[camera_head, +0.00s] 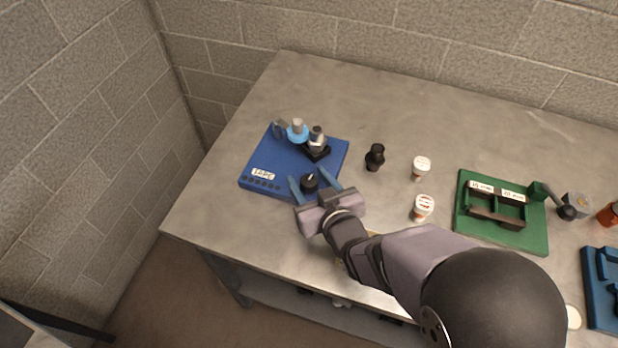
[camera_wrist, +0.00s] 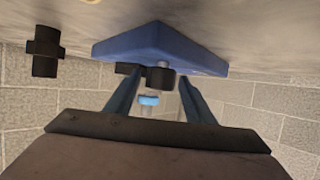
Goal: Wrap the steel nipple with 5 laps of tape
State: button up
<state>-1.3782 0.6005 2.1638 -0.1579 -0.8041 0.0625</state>
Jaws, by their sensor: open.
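The blue tape station (camera_head: 265,163), labelled TAPE, lies on the left part of the bench. A light blue tape roll (camera_head: 297,133) stands at its back, and it also shows in the wrist view (camera_wrist: 149,100). A grey steel nipple (camera_head: 317,138) seems to stand upright in a black holder (camera_head: 318,152) beside the roll. In the wrist view, the nipple is mostly hidden.
A black fitting (camera_head: 375,157) and two white-lidded jars, one far (camera_head: 421,168) and one near (camera_head: 423,207), stand right of the station. A green fixture (camera_head: 510,232) with a lever lies further right. The bench's back middle is clear.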

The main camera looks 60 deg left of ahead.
jog(key=shift+c, duration=0.7)
jog(key=c, duration=0.9)
jog(key=shift+m+t+b, duration=0.3)
jog(key=shift+m+t, duration=0.1)
